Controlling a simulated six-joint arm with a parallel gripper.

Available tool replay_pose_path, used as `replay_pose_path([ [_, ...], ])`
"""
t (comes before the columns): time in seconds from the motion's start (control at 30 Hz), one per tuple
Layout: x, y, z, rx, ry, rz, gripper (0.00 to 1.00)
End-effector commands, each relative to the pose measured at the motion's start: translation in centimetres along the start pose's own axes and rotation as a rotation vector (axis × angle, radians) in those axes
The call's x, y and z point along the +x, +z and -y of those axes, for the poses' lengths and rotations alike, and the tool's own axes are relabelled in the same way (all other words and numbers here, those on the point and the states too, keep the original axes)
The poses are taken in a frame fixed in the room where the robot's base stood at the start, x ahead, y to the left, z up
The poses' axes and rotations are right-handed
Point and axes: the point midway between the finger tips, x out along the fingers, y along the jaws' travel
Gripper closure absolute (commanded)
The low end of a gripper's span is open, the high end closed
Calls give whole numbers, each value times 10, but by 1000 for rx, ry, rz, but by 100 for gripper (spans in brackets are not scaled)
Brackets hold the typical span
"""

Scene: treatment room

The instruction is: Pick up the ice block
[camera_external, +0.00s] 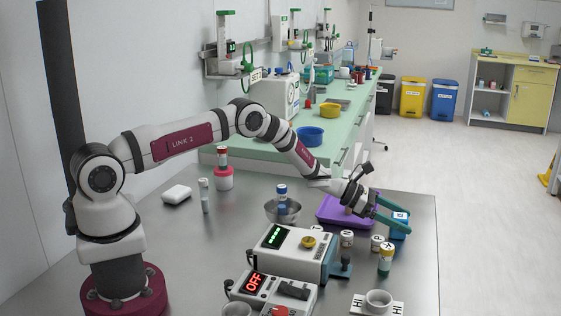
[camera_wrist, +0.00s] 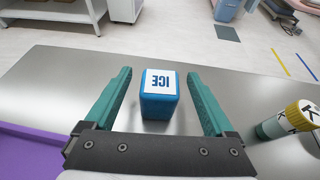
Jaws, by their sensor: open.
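The ice block is a blue block with a white top label reading "ICE". In the wrist view the ice block (camera_wrist: 159,101) stands on the steel table between my gripper's two green fingers (camera_wrist: 160,98), with a visible gap on each side. In the external view the ice block (camera_external: 398,229) is near the table's right edge, partly hidden by a finger. My gripper (camera_external: 390,213) is open around it, and nothing is held.
A purple tray (camera_external: 330,209) lies just left of the block. Small labelled jars (camera_external: 347,239) and a yellow-capped jar (camera_external: 385,258) stand nearby; a jar (camera_wrist: 290,121) also shows at right in the wrist view. A device (camera_external: 290,252) with a green display sits in front.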

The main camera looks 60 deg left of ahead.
Motion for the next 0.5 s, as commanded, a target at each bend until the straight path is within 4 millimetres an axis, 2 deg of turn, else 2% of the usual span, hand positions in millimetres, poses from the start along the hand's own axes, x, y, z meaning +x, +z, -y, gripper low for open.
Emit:
replay_pose_path([
  [0.07, 0, 0, 0, 0, 0, 0, 15],
  [0.5, -1, 0, 0, 1, -1, 0, 94],
])
